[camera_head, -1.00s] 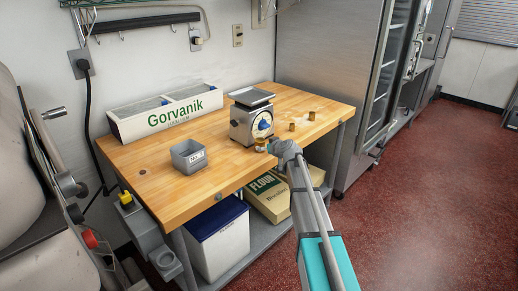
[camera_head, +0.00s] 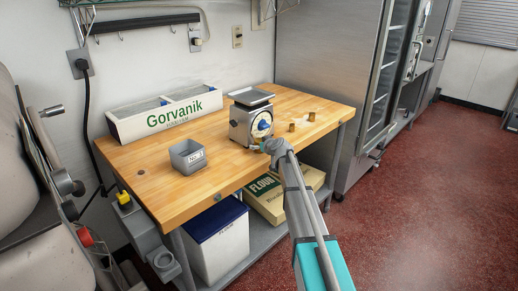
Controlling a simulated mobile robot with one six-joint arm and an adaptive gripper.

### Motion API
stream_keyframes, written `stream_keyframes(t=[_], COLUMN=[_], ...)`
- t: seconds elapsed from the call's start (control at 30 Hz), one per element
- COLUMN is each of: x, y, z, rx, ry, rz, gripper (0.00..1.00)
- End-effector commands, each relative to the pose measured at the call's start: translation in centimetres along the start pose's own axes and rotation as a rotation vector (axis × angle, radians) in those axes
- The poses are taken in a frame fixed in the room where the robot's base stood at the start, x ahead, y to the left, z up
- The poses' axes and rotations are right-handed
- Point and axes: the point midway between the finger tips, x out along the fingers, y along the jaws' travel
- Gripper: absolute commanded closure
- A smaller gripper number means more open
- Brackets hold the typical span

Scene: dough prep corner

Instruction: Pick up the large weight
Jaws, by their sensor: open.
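Two small brass weights stand on the right of the wooden table, one farther back (camera_head: 312,116) and one a little nearer (camera_head: 291,127). A third brass-coloured piece (camera_head: 257,148) shows at the table's front edge, below the scale, mostly hidden by my gripper; it may be the large weight. My gripper (camera_head: 268,147) is open at the front edge of the table, right beside this piece. The fingertips are small and partly hidden, so I cannot tell whether they touch it or are around it.
The scale (camera_head: 243,118) stands just behind my gripper. A grey tin (camera_head: 188,157) and a white Gorvanik bin (camera_head: 120,128) are on the table (camera_head: 150,190). Flour sacks and a blue-lidded tub (camera_head: 222,250) fill the lower shelf. A steel cabinet stands right.

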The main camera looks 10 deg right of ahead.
Motion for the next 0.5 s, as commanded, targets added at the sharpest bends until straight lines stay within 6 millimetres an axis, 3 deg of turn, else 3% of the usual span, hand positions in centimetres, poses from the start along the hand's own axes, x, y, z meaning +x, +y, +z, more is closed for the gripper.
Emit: stream_keyframes(t=[0.5], x=[-0.03], y=[-0.04], z=[-0.03], rx=[0.0], ry=[0.0], rz=[0.0], gripper=[0.0])
